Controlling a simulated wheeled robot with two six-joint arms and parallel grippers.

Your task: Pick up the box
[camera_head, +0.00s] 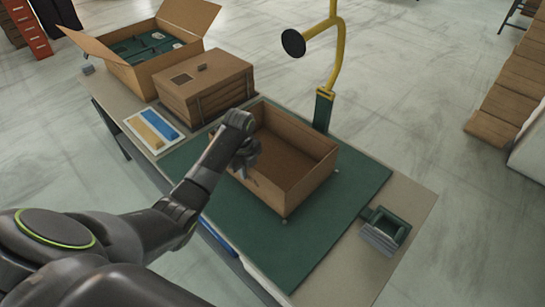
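An open, empty-looking brown cardboard box (291,160) stands upright on a green mat (335,212) on the table. My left arm reaches in from the lower left. My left gripper (246,170) is at the box's left side, by its near-left wall, with the fingers pointing down. The fingers are small and dark here, so I cannot tell whether they are open or shut, or whether they touch the wall. My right gripper is not in view.
A closed brown carton (205,88) and an open-flapped carton (150,52) with green contents stand at the table's far left. A tray with blue and yellow bars (154,130) lies beside them. A yellow post (338,45) rises behind the box. A small green holder (386,228) sits at right.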

